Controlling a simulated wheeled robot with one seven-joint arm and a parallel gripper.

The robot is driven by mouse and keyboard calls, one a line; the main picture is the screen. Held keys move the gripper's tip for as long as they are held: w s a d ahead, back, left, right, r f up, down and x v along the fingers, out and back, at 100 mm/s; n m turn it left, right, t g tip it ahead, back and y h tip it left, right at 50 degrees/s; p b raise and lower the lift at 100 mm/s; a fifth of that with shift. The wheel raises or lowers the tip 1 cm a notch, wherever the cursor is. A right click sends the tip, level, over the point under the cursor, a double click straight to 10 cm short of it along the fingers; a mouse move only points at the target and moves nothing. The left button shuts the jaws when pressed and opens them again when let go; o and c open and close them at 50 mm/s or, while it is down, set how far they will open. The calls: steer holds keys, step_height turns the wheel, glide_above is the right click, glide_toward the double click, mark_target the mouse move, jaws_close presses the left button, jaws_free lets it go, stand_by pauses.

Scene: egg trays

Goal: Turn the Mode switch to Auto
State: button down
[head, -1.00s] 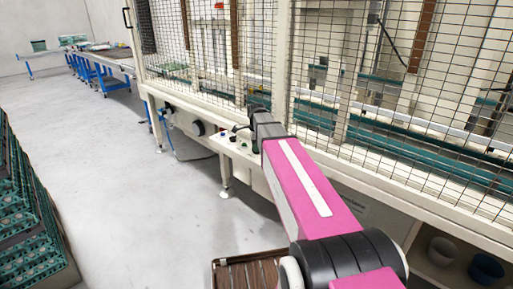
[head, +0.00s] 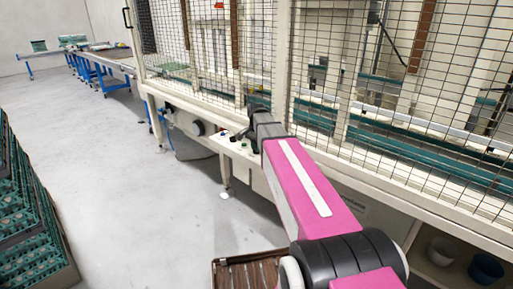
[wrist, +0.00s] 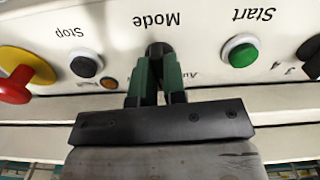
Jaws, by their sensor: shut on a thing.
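The Mode switch (wrist: 157,47) is a dark knob on the pale control panel, which appears upside down in the wrist view under the word "Mode". My gripper (wrist: 158,72) has its two green fingers on either side of the knob, shut on it. The fingers hide most of the knob and part of the position lettering, where only "Au" shows, so I cannot tell which position the knob points to. In the head view my gripper (head: 247,133) is at the panel on the machine's front frame, and the arm hides much of it.
A green Start button (wrist: 239,50) is to the right of the fingers. A black Stop button (wrist: 86,66) and a red emergency knob (wrist: 18,85) on yellow are to the left. A mesh guard (head: 380,75) rises above the panel. Open floor (head: 120,160) lies left of the machine.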

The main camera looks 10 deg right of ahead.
steer(key=n, duration=0.7)
stand_by(0.6)
steer(key=c, duration=1.2)
jaws_free()
steer(key=shift+r, duration=0.1)
step_height(320, 180, up, 11)
steer(key=shift+f, duration=0.15)
steer(key=shift+s, duration=0.1)
